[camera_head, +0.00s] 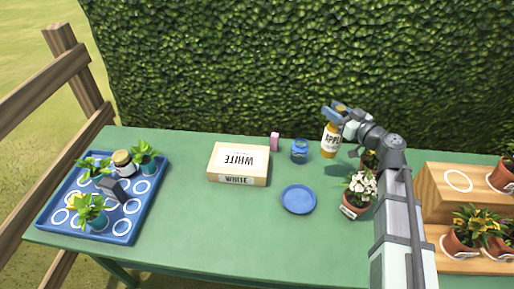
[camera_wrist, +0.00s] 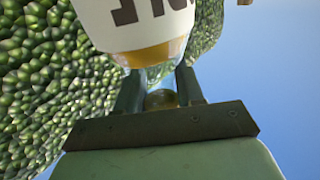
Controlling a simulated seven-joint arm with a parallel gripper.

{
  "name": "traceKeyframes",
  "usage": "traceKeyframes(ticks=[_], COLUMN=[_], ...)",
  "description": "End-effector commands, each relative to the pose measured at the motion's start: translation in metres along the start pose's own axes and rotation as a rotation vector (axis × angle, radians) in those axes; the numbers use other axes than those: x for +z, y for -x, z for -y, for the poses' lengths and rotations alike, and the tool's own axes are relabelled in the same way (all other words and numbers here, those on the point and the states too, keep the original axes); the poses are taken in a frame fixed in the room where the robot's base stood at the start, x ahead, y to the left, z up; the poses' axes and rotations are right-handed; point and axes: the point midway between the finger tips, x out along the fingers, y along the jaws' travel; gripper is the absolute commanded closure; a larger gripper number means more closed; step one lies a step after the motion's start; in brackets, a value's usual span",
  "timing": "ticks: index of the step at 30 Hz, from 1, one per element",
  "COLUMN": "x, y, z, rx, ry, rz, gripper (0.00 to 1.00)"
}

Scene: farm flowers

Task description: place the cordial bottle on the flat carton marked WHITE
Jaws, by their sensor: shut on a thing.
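The cordial bottle (camera_head: 330,146), yellow with a white label starting "APPL", hangs upright below my gripper (camera_head: 334,112) at the back right of the table. It seems to be a little above the tabletop. My gripper is shut on its upper part. In the wrist view the bottle (camera_wrist: 150,22) fills the top, its label cut off, with its clear neck between the fingers (camera_wrist: 160,92). The flat cream carton (camera_head: 217,162) marked WHITE lies left of the bottle near the table's middle. Its top is bare.
A blue jar (camera_head: 300,151) and a small pink item (camera_head: 275,141) stand between carton and bottle. A blue saucer (camera_head: 298,199) lies in front. A white-flowered pot (camera_head: 359,192) is by my arm. A blue tray (camera_head: 62,226) with plants is left; a wooden stand (camera_head: 434,205) is right.

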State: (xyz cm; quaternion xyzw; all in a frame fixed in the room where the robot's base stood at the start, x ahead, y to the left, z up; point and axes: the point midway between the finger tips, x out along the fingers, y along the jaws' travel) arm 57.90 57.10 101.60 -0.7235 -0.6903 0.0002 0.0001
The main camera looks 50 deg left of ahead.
Motion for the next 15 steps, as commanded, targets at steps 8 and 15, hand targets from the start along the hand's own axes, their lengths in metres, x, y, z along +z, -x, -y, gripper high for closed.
traceKeyframes(ticks=[8,15], x=[-0.004,-0.014], y=[-0.032,-0.073], z=[0.040,0.101], rx=[-0.066,-0.161], ry=[0.000,0.001], rz=[-0.002,-0.002], gripper=[1.00,1.00])
